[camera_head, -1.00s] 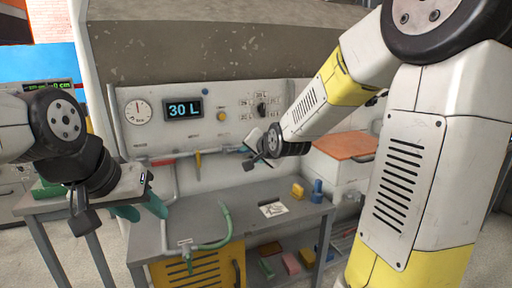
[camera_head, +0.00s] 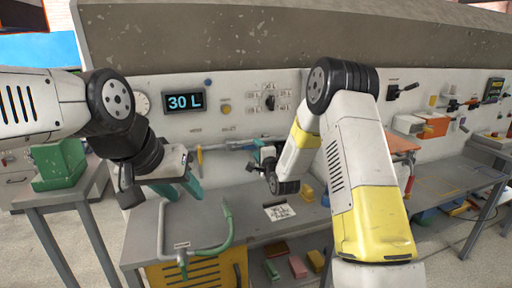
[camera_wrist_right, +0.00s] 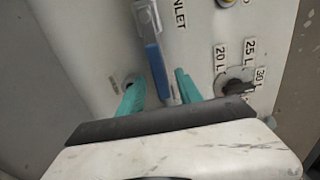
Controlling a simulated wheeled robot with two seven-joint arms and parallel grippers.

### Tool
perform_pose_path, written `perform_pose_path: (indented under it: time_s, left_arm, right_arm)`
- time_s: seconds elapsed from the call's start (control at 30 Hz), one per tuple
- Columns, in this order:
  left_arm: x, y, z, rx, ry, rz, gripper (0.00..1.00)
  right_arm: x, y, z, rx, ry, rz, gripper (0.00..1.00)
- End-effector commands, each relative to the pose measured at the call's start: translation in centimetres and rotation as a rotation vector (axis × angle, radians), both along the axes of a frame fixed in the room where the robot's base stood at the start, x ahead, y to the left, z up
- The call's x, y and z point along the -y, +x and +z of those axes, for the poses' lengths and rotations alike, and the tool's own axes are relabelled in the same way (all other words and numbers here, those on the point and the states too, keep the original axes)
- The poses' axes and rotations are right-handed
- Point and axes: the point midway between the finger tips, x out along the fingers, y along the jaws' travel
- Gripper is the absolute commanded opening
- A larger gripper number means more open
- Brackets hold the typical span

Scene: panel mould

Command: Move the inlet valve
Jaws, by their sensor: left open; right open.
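The inlet valve's blue lever (camera_wrist_right: 156,70) shows in the right wrist view, on the white panel beside the printed "INLET" label (camera_wrist_right: 179,14). My right gripper (camera_wrist_right: 156,88) is open, with one teal finger on each side of the lever. I cannot tell whether either finger touches it. In the head view my right gripper (camera_head: 259,162) is close to the panel, and the wrist hides much of the valve area. My left gripper (camera_head: 180,188) is open and empty, in front of the panel's left part.
The display (camera_head: 184,102) reads 30 L. A rotary dial (camera_head: 269,102) with litre marks sits right of it. A green hose (camera_head: 228,222) and a paper sheet (camera_head: 279,211) are on the bench. A green block (camera_head: 58,165) stands at left; an orange-topped box (camera_head: 400,145) is at right.

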Motion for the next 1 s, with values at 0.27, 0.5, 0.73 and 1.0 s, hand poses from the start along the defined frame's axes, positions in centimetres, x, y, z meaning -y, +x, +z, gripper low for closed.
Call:
perform_pose_path:
  time_s: [0.27,0.5,0.73,1.0]
  left_arm:
    - [0.0,0.0,0.0,0.000,0.000,0.000,0.42]
    - [0.0,0.0,0.0,0.000,0.000,0.000,0.42]
    - [0.0,0.0,0.0,0.000,0.000,0.000,0.42]
    - [0.0,0.0,0.0,0.000,0.000,0.000,0.42]
  right_arm:
    - [-1.0,2.9,0.0,-0.001,-0.001,-0.001,0.42]
    - [-1.0,3.2,0.0,-0.002,-0.002,-0.001,0.42]
    - [-1.0,3.2,0.0,-0.002,-0.002,-0.001,0.08]
    - [-1.0,3.1,0.0,-0.002,-0.002,0.000,0.00]
